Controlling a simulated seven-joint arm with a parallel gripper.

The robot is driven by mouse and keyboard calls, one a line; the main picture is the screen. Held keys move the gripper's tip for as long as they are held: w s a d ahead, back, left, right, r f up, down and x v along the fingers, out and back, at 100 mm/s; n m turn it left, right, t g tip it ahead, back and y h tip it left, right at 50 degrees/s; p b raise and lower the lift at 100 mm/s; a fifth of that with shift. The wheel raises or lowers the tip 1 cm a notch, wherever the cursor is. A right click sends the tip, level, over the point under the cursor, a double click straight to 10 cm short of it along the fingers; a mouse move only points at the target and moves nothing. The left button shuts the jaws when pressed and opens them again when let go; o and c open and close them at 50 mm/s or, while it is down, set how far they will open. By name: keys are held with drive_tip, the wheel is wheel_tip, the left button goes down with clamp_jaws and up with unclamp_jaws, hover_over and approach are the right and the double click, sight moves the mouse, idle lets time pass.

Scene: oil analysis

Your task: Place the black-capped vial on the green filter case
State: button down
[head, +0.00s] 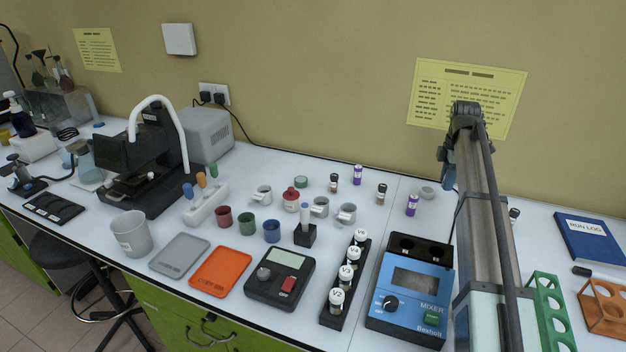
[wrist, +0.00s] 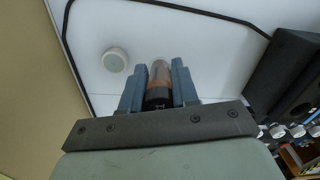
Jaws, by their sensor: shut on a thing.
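My gripper (wrist: 159,84) is shut on a vial (wrist: 160,72) with a black cap and amber-brown contents. In the wrist view the cap is on the side toward the palm and the clear end points away. In the head view my gripper (head: 447,170) hangs above the back right of the bench, and the held vial cannot be made out. A small, low, round green case (head: 301,182), which looks like the green filter case, lies on the bench toward the back, well left of my gripper. It does not show clearly in the wrist view.
Other black-capped vials (head: 334,183) and purple-capped vials (head: 412,205) stand between the green case and my gripper. A red-lidded jar (head: 291,197) and white mugs (head: 346,214) are close in front.

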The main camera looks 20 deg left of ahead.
drive_tip(key=s+a+r+n, duration=0.1)
drive_tip(key=s+a+n, duration=0.2)
drive_tip(key=a, duration=1.7)
drive_tip(key=s+a+n, duration=0.2)
drive_tip(key=a, duration=1.8)
drive_tip(key=r+m, duration=0.1)
drive_tip(key=m, duration=0.4)
hover_over(301, 179)
drive_tip(key=shift+f, duration=4.7)
drive_tip(key=c, duration=0.8)
unclamp_jaws()
drive_tip(key=shift+f, duration=0.15)
drive_tip(key=shift+c, duration=0.2)
wheel_tip(301, 179, up, 12)
drive_tip(key=shift+r, duration=0.2)
